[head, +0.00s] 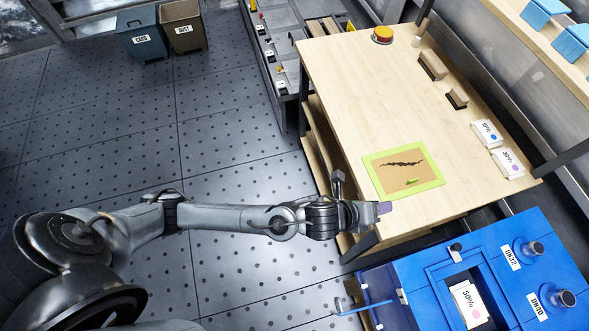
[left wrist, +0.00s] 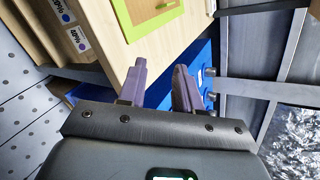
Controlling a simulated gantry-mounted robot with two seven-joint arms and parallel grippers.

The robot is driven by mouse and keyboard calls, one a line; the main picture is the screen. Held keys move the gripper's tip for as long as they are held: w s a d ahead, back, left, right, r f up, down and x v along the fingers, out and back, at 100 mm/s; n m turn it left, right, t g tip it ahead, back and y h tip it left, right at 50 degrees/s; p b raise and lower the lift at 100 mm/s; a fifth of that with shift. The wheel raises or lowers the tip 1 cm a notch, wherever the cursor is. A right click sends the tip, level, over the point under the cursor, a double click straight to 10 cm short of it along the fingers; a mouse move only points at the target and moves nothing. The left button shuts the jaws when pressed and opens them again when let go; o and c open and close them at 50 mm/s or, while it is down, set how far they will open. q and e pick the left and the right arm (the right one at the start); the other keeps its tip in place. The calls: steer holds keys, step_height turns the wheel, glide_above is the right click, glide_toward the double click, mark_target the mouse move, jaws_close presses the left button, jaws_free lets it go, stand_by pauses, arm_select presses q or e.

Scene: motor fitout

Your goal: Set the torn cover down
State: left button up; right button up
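The torn cover (head: 404,171), a tan panel with a lime-green border and a jagged dark tear, lies flat on the wooden table (head: 350,95) near its front edge. Its green border also shows at the top of the left wrist view (left wrist: 125,22). My left gripper (head: 384,208) is just off the cover's near side, by the table edge, and does not touch it. In the left wrist view my left gripper (left wrist: 160,66) has its two fingers apart with nothing between them. My right gripper is in neither view.
A blue machine (head: 420,270) with two knobs and a card in its opening stands beside the table. An orange button (head: 382,34), wooden blocks (head: 432,65) and labelled packets (head: 487,133) are on the table. Two bins (head: 142,35) stand far left. The table's middle is clear.

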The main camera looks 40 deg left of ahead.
arm_select(q)
steer(key=s+a+f+n+g+y, duration=0.2)
steer(key=s+a+n+g, duration=0.1)
steer(key=s+a+n, duration=0.7)
steer(key=s+a+f+n+g+y, duration=0.2)
steer(key=s+a+n, duration=0.7)
steer(key=n, duration=0.8)
steer(key=shift+s+a+f+g+y, duration=0.35)
steer(key=shift+s+g+y, duration=0.25)
steer(key=shift+s+g, duration=0.35)
steer(key=shift+w, duration=0.1)
step_height(320, 180, up, 35)
steer(key=p, duration=3.5)
